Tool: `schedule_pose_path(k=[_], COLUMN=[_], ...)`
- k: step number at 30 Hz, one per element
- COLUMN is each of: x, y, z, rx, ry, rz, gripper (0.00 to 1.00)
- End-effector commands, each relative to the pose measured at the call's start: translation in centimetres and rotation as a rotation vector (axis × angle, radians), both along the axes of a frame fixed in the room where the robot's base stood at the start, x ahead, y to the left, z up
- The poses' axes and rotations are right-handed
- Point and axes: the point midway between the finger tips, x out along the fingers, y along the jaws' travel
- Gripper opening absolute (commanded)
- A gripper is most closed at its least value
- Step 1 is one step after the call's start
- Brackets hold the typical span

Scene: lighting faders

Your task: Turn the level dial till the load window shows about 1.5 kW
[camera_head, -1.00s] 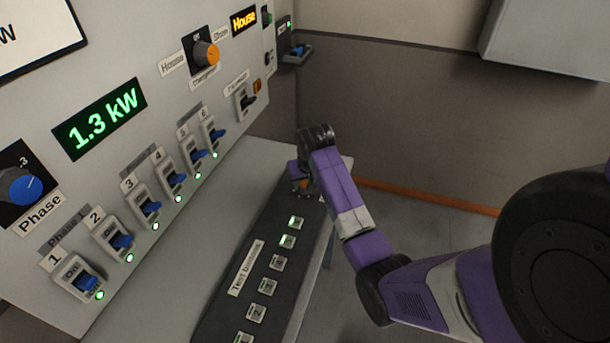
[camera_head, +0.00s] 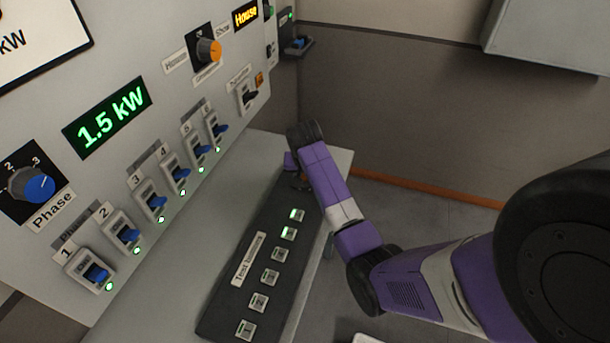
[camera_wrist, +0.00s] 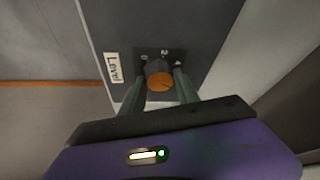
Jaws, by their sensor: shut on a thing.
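The load window (camera_head: 107,117) in the head view shows 1.5 kW in green. The level dial (camera_wrist: 160,76) is an orange-topped knob in the wrist view, with the label "Level" (camera_wrist: 113,67) to its left. My gripper (camera_wrist: 160,84) is shut on the level dial, one finger on each side of it. In the head view my gripper (camera_head: 297,175) is at the far end of the dark console strip, and the dial there is mostly hidden by my wrist.
A blue Phase dial (camera_head: 38,186) is on the panel's left. Several numbered switches (camera_head: 122,234) with lit green lamps run along its lower edge. An orange selector knob (camera_head: 208,51) sits above. Test dimmer buttons (camera_head: 271,277) line the console strip.

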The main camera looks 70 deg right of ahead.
Motion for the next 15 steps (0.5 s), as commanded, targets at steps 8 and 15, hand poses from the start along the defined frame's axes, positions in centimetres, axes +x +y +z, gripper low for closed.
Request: schedule_pose_path(k=[8,15], x=[-0.01,0.01], y=[-0.05,0.0], z=[0.04,0.12], rx=[-0.001,-0.001], ry=[0.0,-0.001], rz=[0.0,0.001], gripper=[0.59,0.59])
